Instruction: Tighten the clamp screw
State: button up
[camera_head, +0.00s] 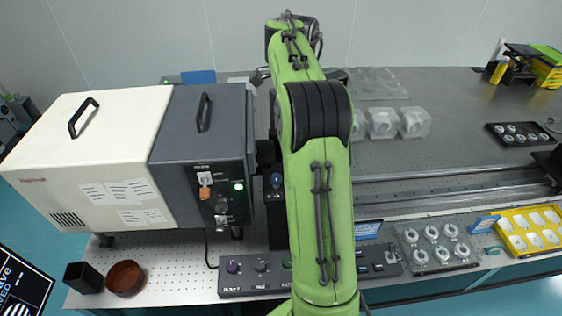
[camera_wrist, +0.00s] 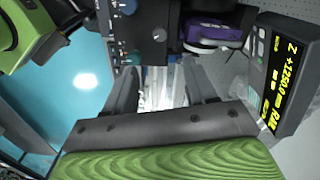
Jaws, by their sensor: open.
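My gripper (camera_wrist: 163,85) shows in the wrist view with its two dark fingers apart. A bright, pale ribbed strip (camera_wrist: 166,88) shows between the fingers, and nothing is visibly held. Beyond the fingertips is a black mount (camera_wrist: 145,22) with small knobs on it. A teal knob (camera_wrist: 131,58) sits at its lower left side. A purple-and-black part (camera_wrist: 213,34) lies to the right of the mount. I cannot tell for sure which part is the clamp screw. In the head view my green arm hides the gripper and most of the work spot.
A lit display (camera_wrist: 285,75) stands close to the right of my gripper. A large white and grey box (camera_head: 110,160) stands left of my arm. A control strip (camera_head: 250,276) runs along the front edge. Clear blocks (camera_head: 383,123) and a lens tray (camera_head: 437,245) are at right.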

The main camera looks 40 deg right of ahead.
notch_tip(320, 180, down, 14)
jog(key=b, duration=0.4)
jog(key=shift+s+d+b, duration=0.1)
jog(key=shift+s+b, duration=0.05)
jog(key=shift+b, duration=0.15)
jog(key=shift+f, duration=0.35)
grip_shut()
